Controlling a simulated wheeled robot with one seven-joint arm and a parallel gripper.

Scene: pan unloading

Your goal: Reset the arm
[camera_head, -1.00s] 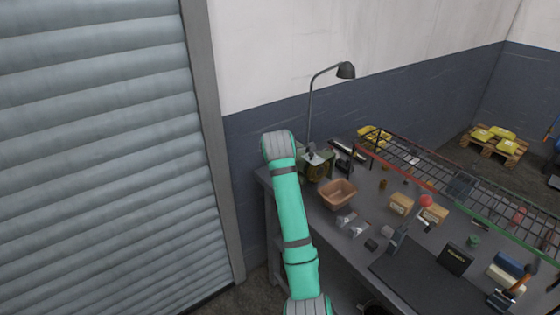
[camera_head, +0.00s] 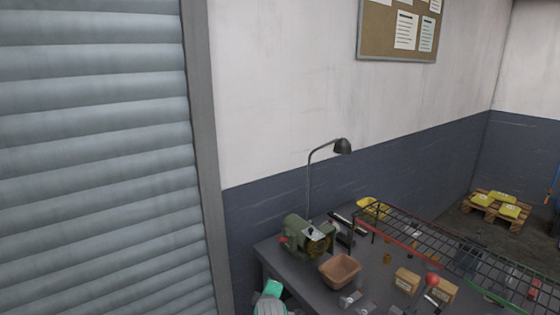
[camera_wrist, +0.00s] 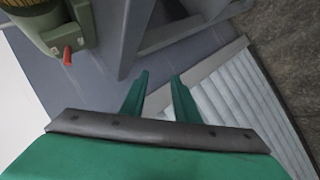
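My gripper (camera_wrist: 160,75) shows in the wrist view with its two green fingers apart and nothing between them. The floor-side wall and the shutter lie beyond the fingertips. In the head view only a small teal and grey part of my arm (camera_head: 270,300) shows at the bottom edge, left of the workbench (camera_head: 300,283). My gripper itself is not visible there.
A green machine (camera_head: 308,235) stands at the bench's left end; it also shows in the wrist view (camera_wrist: 45,25). A brown bin (camera_head: 340,272), a desk lamp (camera_head: 342,147) and a wire rack (camera_head: 440,240) are on the bench. A grey shutter (camera_head: 95,160) stands left.

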